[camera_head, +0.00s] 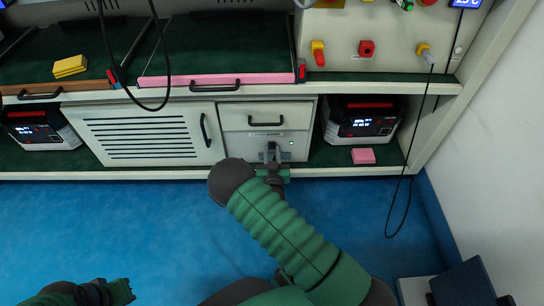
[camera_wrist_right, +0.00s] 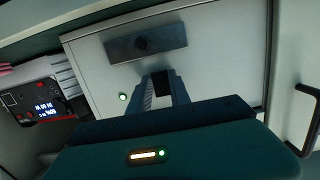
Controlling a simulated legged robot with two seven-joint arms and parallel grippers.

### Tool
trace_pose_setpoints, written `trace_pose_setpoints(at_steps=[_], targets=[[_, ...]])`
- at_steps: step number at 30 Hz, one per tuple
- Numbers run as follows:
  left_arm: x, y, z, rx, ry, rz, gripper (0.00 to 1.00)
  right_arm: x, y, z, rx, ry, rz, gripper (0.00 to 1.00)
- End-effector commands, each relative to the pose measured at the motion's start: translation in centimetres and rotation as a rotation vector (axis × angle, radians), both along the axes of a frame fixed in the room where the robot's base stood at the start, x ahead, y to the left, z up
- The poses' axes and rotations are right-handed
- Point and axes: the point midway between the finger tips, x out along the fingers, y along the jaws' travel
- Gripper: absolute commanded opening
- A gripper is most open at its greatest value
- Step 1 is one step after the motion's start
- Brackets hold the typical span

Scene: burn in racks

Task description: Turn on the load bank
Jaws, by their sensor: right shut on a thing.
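The load bank (camera_head: 240,148) is a pale panel below a drawer, with a small label and a lit green light (camera_head: 291,142). It fills much of the right wrist view (camera_wrist_right: 220,65), with the green light (camera_wrist_right: 123,97) lit there too. My right gripper (camera_head: 271,155) is at the panel's front. Its fingers in the right wrist view (camera_wrist_right: 161,82) are closed around a small dark switch part (camera_wrist_right: 162,83), mostly hidden by the gripper. A grey plate (camera_wrist_right: 172,43) with a dark round spot lies past the fingertips. My left gripper (camera_head: 120,291) is low at the left, away from the load bank; its jaw is unclear.
A vented cabinet door (camera_head: 140,136) is left of the load bank. A device with a lit display (camera_head: 360,120) stands on the shelf at right, near a pink block (camera_head: 363,156). A black cable (camera_head: 408,180) hangs at right.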

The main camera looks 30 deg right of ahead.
Motion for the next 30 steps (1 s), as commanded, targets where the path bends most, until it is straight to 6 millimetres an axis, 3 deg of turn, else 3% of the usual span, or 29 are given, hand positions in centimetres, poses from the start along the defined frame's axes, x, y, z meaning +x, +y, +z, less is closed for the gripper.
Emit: trace_pose_setpoints(at_steps=[8, 9, 14, 24, 30], targets=[[0.0, 0.0, 0.0, 0.0, 0.0, 0.0, 0.0, -0.1, 0.1, -0.1, -0.005, -0.006, 0.001, 0.0], [0.0, 0.0, 0.0, 0.0, 0.0, 0.0, 0.0, -0.1, 0.1, -0.1, -0.005, -0.006, 0.001, 0.26], [0.0, 0.0, 0.0, 0.0, -0.001, 0.0, 0.0, -0.1, 0.1, -0.1, -0.005, -0.006, 0.001, 0.45], [0.0, 0.0, 0.4, 0.0, 0.0, 0.0, 0.0, -0.4, 0.3, 0.1, -0.004, -0.005, 0.001, 0.45], [0.0, 0.0, 3.6, 0.0, 0.0, 0.0, 0.0, -3.7, 2.3, 1.3, -0.004, -0.001, 0.001, 0.45]])
